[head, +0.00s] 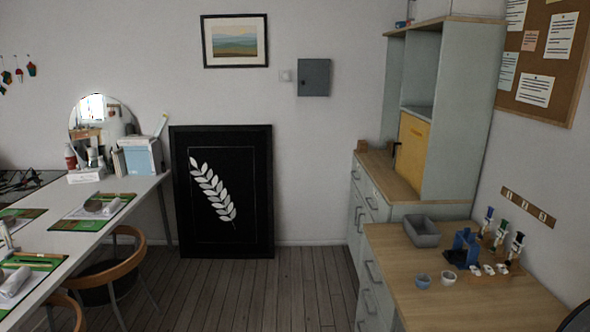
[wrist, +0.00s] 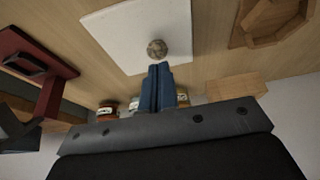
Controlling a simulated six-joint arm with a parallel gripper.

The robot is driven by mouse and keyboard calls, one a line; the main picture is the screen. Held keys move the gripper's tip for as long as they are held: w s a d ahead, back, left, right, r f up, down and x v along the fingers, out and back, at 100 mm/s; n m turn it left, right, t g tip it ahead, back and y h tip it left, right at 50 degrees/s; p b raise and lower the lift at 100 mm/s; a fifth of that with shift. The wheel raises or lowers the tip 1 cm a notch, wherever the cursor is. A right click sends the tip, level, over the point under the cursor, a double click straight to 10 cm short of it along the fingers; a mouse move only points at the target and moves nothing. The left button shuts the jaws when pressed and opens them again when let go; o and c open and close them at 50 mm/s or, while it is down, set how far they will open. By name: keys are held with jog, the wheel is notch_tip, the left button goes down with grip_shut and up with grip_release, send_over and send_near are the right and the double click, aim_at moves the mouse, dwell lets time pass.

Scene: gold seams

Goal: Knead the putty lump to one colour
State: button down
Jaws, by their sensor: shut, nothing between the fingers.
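The putty lump (wrist: 157,49) is a small, round, grey-brown mottled ball in the wrist view. It sits on a white board (wrist: 115,35) that lies on the wooden worktop. My gripper (wrist: 159,67) shows as two blue fingers pressed together, shut and empty. In the picture the fingertips are just below the lump; whether they touch it I cannot tell. The head view shows neither the lump nor the gripper fingers.
In the wrist view a dark red stand (wrist: 45,75) is at left, a wooden tray (wrist: 240,35) at upper right and a wooden block (wrist: 237,89) at right. Small jars (wrist: 106,110) are partly hidden by my gripper. In the head view a grey bin (head: 422,232) stands on the right counter.

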jog(key=shift+f, duration=0.45)
jog(key=shift+f, duration=0.15)
dwell(0.7)
jog(key=shift+r, duration=0.75)
jog(key=shift+f, duration=0.2)
jog(key=shift+f, duration=0.4)
dwell(1.2)
jog(key=shift+r, duration=0.6)
